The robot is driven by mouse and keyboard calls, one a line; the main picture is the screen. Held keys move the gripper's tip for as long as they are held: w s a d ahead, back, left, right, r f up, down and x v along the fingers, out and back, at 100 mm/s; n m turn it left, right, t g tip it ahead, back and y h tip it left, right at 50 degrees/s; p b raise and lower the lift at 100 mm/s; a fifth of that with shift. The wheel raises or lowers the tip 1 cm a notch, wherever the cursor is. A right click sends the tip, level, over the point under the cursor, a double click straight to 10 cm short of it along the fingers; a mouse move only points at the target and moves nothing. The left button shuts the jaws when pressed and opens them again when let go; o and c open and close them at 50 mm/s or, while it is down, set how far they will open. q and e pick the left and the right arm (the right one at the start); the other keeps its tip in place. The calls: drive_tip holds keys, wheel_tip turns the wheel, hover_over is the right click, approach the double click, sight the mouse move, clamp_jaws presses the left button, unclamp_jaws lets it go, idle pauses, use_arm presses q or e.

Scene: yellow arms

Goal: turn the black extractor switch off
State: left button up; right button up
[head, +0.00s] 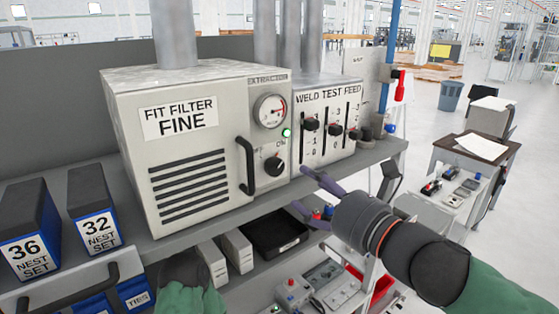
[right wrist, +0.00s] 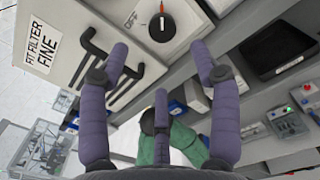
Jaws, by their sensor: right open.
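The black extractor switch (head: 274,166) is a round knob on the front of the grey extractor box (head: 215,205), below a gauge. It also shows in the right wrist view (right wrist: 161,29), with an orange-red pointer mark and "OFF" lettering to its left. A green lamp (head: 287,133) above it is lit. My right gripper (head: 305,190) has purple fingers spread open, to the right of and lower than the knob in the head view. In the wrist view the knob lies beyond the open fingertips, apparently untouched. My left gripper's fingers are not visible; a green sleeve shows low.
A black handle (head: 247,166) stands out left of the knob. The weld test feed box (head: 328,130) with black sliders adjoins on the right. The shelf edge (head: 225,224) runs below, with a black tray (head: 273,235) underneath. Blue bins (head: 92,212) stand left.

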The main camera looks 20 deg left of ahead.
sight(277, 168)
drive_tip(key=x, duration=1)
drive_tip(key=shift+w+a+f, duration=0.15)
drive_tip(key=shift+w, duration=0.05)
drive_tip(key=c, duration=1.1)
